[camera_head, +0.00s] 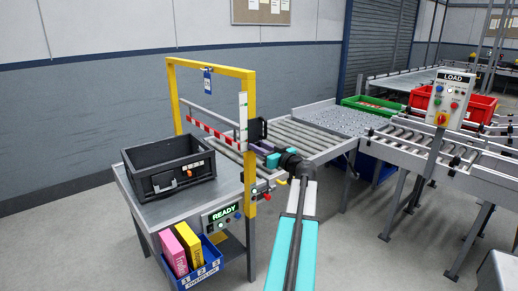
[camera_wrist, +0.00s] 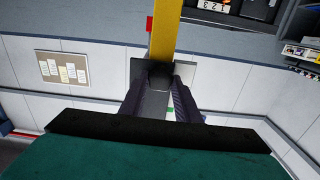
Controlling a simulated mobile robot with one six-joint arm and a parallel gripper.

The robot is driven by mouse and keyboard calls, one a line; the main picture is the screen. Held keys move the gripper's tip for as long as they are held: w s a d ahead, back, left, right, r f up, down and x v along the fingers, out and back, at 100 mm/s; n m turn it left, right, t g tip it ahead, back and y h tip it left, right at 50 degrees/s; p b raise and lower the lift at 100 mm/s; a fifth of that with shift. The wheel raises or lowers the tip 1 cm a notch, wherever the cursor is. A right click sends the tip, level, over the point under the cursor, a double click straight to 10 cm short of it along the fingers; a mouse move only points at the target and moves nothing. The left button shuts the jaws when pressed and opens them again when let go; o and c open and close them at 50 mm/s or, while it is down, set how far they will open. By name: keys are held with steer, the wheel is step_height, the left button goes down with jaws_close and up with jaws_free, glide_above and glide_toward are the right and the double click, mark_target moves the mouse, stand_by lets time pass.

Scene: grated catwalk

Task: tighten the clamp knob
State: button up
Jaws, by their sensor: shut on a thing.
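The yellow frame (camera_head: 252,175) straddles the conveyor, and a dark clamp block (camera_head: 257,130) sits on its near right post, beside a white scale plate (camera_head: 243,115). My gripper (camera_head: 261,148) reaches this block from the right. In the wrist view my two dark fingers (camera_wrist: 160,98) are shut on a black knob (camera_wrist: 160,76) in front of the yellow post (camera_wrist: 164,35). The fingers cover much of the knob. A red-and-white striped bar (camera_head: 212,132) runs across the frame at about the clamp's height.
A black crate (camera_head: 158,191) stands on the table left of the frame. A READY panel (camera_head: 221,214) and a blue bin (camera_head: 202,277) with pink and yellow boxes are below. Roller conveyors, a green tray (camera_head: 372,104) and a LOAD post (camera_head: 446,100) lie to the right.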

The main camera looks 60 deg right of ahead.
steer(key=shift+f+b, duration=0.1)
steer(key=shift+b, duration=0.2)
steer(key=shift+s+d+f+m+p, duration=0.1)
steer(key=shift+m+p, duration=0.35)
steer(key=shift+m, duration=5.45)
steer(key=shift+d+f+m+p, duration=0.1)
steer(key=shift+m+p, duration=0.3)
steer(key=shift+m, duration=5.5)
steer(key=o, duration=1)
steer(key=shift+o, duration=0.2)
steer(key=shift+r, duration=0.1)
